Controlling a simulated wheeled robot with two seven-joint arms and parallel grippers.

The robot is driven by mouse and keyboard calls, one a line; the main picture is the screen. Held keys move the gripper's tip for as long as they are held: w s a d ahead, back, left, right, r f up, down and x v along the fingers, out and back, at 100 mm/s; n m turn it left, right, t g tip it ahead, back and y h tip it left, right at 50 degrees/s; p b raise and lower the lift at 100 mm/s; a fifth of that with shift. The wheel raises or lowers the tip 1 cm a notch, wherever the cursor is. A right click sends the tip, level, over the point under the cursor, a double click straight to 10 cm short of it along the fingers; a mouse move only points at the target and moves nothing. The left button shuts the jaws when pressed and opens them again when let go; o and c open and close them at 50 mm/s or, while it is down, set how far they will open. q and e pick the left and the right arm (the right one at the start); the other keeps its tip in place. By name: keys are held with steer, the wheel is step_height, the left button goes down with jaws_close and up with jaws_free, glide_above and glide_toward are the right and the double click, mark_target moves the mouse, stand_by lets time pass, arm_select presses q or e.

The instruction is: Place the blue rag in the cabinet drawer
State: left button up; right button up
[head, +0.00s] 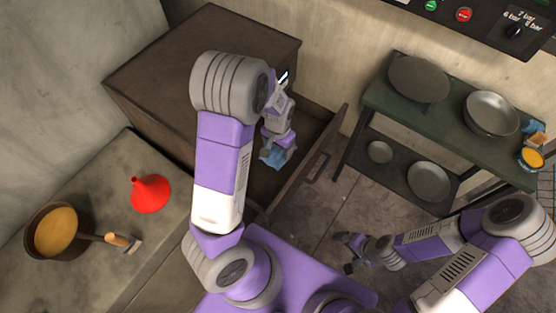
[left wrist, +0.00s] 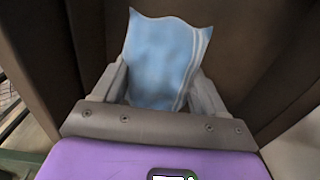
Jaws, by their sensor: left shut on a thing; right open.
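The blue rag (head: 275,158) is held in my left gripper (head: 279,152), over the open drawer of the brown cabinet. In the left wrist view the rag (left wrist: 165,60), light blue with white stripes, stands up between the two fingers of my left gripper (left wrist: 162,85), which are shut on it. Brown panels surround it there. The cabinet drawer (head: 312,165) is pulled out, with its handle on the front; part of its inside is hidden by my left arm. Whether the rag touches the drawer floor I cannot tell. My right gripper (head: 350,252) is open and empty above the floor.
The brown cabinet (head: 180,60) stands behind my left arm. A counter at left holds a red funnel (head: 151,193), a pot (head: 57,231) and a brush (head: 119,240). A green shelf (head: 375,90) at right carries several pans and a blue-and-orange item (head: 531,158).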

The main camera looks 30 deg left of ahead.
mark_target(278, 157)
arm_select(q)
steer(key=shift+f+b, duration=0.85)
steer(key=shift+f, duration=2.35)
steer(key=shift+f, duration=0.2)
steer(key=o, duration=1.1)
steer(key=shift+r, duration=0.1)
steer(key=shift+r, duration=0.3)
step_height(278, 157, up, 12)
steer(key=p, duration=0.4)
steer(key=shift+f, duration=0.2)
